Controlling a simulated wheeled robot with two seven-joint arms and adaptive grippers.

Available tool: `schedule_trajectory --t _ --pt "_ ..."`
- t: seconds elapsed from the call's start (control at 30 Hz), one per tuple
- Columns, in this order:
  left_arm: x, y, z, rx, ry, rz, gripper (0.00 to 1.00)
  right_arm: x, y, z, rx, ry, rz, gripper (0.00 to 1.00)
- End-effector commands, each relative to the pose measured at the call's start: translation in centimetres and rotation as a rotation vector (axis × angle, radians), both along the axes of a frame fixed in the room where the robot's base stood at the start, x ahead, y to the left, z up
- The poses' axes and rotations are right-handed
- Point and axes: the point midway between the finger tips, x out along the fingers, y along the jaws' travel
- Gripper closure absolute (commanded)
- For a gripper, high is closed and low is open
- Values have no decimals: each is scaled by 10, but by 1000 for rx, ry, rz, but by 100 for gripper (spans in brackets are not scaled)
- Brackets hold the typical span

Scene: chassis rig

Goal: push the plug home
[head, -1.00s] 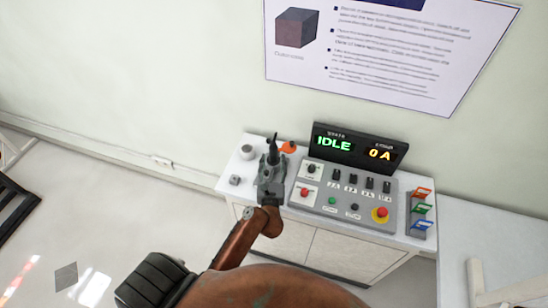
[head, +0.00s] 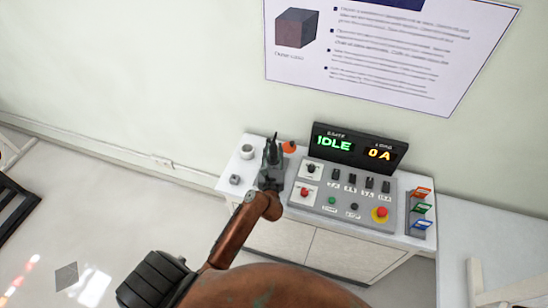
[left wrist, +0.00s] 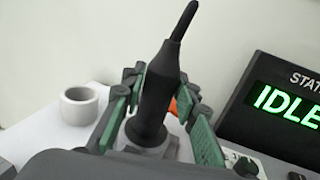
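A black plug (left wrist: 155,100) with a tapered top and a cable end stands upright, leaning slightly right in the left wrist view. The plug also shows in the head view (head: 273,148), at the left of the white bench. My left gripper (left wrist: 162,95) has its green-padded fingers on either side of the plug, with gaps visible beside its body. It also shows in the head view (head: 271,168). My right gripper is not in view.
A control panel (head: 345,196) with switches and buttons lies right of the gripper, below a display (head: 358,150) reading IDLE and 0 A. A white ring (head: 248,151), a small grey part (head: 235,179) and an orange piece (head: 289,147) are near the plug. Coloured clips (head: 420,210) stand right.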

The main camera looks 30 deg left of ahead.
Motion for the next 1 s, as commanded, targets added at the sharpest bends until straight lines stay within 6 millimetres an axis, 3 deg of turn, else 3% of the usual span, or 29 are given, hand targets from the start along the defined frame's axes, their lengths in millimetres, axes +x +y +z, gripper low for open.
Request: schedule_trajectory --t 0.37,0.77,1.0 --pt "0 0 0 0 0 0 100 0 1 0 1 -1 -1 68" --pt "0 0 2 1 -2 -1 100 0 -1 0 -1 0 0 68" --pt "0 0 20 3 -5 -1 100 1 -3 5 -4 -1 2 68"
